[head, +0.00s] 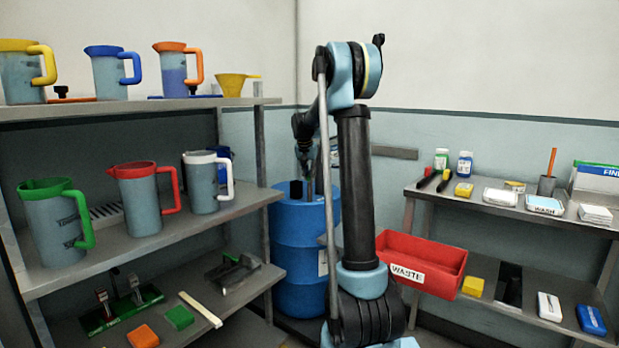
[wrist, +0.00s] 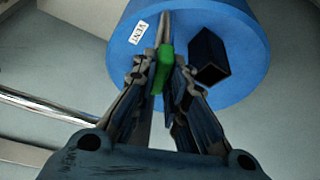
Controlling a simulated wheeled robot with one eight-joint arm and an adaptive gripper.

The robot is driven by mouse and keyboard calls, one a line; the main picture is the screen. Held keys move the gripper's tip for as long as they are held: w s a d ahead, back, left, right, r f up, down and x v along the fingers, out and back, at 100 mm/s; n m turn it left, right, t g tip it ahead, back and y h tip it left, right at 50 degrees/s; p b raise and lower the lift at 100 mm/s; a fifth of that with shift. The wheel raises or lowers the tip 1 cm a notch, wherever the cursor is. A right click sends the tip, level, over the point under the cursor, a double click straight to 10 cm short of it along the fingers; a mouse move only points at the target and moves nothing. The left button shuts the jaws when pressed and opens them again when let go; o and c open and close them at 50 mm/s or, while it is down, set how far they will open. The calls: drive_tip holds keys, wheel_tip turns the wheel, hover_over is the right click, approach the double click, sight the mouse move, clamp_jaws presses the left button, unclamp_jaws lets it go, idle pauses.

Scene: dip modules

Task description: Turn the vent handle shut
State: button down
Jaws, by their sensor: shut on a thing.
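The blue drum (head: 300,250) stands on the floor behind my arm in the head view. Its round top (wrist: 180,15) fills the upper part of the wrist view and bears a white label reading VENT (wrist: 138,33). The green vent handle (wrist: 166,54) lies between my fingers in the wrist view. My gripper (wrist: 163,78) is shut on the handle, with a finger on each side. In the head view my gripper (head: 308,172) points down over the drum top, and the handle cannot be made out there.
A dark square pipe (wrist: 211,55) stands on the drum top, close right of my gripper. A shelf with several jugs (head: 150,240) is left of the drum. A red WASTE bin (head: 425,258) and a shelf unit (head: 510,208) stand to the right.

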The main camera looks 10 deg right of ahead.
drive_tip(key=shift+w+a+m+g+h, duration=0.1)
drive_tip(key=shift+m+g+h, duration=0.15)
drive_tip(key=shift+m, duration=0.65)
drive_tip(key=shift+w+a+m+g+h, duration=0.15)
drive_tip(key=shift+m+h, duration=0.2)
drive_tip(key=shift+m, duration=0.55)
drive_tip(key=shift+s+d, duration=0.1)
drive_tip(key=c, duration=1.6)
unclamp_jaws()
drive_tip(key=s+a+r, duration=0.2)
drive_tip(key=s+a, duration=0.7)
drive_tip(key=shift+a+r, duration=0.2)
drive_tip(key=shift+r, duration=0.1)
